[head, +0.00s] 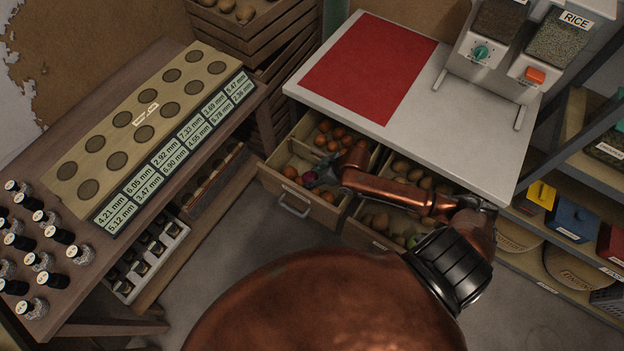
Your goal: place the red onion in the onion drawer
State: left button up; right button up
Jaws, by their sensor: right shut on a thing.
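My right gripper (318,182) reaches into the open left drawer (321,210) under the white counter. It is shut on the red onion (309,178), a small pinkish-purple round thing partly hidden by the fingers. The onion is at the drawer's front compartment, close to a few orange-brown onions (290,172). Whether it touches the drawer floor I cannot tell. More orange-brown onions (325,139) lie in the back compartment. My left gripper is not in view.
A second open drawer (367,238) beside it holds potatoes (380,221), partly hidden under my right arm. A red mat (368,66) lies on the white counter (446,138). A bench (60,225) with jars stands at left.

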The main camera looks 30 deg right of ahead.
jog(key=shift+f, duration=0.85)
jog(key=o, duration=1.2)
jog(key=shift+f, duration=0.1)
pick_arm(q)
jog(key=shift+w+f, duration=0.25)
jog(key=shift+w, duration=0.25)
pick_arm(e)
jog(key=shift+d+r, duration=0.1)
jog(key=shift+r, duration=0.25)
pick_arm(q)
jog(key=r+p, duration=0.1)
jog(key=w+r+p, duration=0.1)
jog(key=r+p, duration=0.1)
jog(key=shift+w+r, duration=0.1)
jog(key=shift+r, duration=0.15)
pick_arm(e)
jog(key=v, duration=1.1)
jog(key=shift+s+d+r, duration=0.1)
jog(key=shift+s+r, duration=0.05)
jog(key=shift+r, duration=0.05)
pick_arm(q)
jog(key=shift+p, duration=0.3)
